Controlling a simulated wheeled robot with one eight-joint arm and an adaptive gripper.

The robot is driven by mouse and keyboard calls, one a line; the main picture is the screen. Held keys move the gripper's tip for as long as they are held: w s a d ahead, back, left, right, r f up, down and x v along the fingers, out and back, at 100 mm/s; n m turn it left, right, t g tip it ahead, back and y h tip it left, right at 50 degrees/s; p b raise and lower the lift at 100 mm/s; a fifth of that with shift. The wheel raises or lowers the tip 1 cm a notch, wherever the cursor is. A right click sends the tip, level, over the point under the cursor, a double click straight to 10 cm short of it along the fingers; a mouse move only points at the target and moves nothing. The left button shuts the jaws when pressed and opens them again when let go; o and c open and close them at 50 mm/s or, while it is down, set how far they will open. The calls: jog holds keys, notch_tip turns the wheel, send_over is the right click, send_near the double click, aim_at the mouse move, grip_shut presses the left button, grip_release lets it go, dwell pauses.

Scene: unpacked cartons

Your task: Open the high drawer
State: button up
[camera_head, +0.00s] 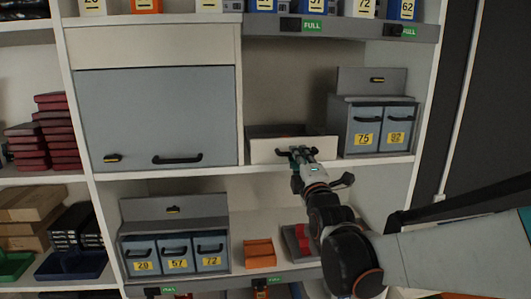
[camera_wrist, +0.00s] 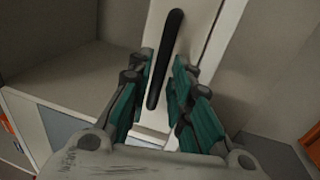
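The white drawer (camera_head: 265,151) sits at shelf height in the middle of the head view, just right of the large grey-blue cabinet door. A dark strip shows behind the top of its front, so it appears to stand somewhat out; how far I cannot tell. In the wrist view its white front (camera_wrist: 203,22) carries a long black bar handle (camera_wrist: 170,40). My gripper (camera_head: 297,153) is at the drawer front. My gripper hides the handle's middle in the head view.
A grey-blue door (camera_head: 155,115) with a black handle is left of the drawer. Below are a rack with several bins (camera_head: 175,252) and an orange box (camera_head: 260,254). Numbered boxes line the top shelf.

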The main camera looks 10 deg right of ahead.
jog(key=shift+w+r, duration=0.2)
jog(key=shift+w, duration=0.9)
grip_shut()
jog(key=shift+s, duration=0.15)
jog(key=s+p, duration=0.5)
jog(key=s, duration=1.7)
jog(key=shift+s+p, duration=0.3)
jog(key=shift+s, duration=0.1)
jog(key=shift+f, duration=0.1)
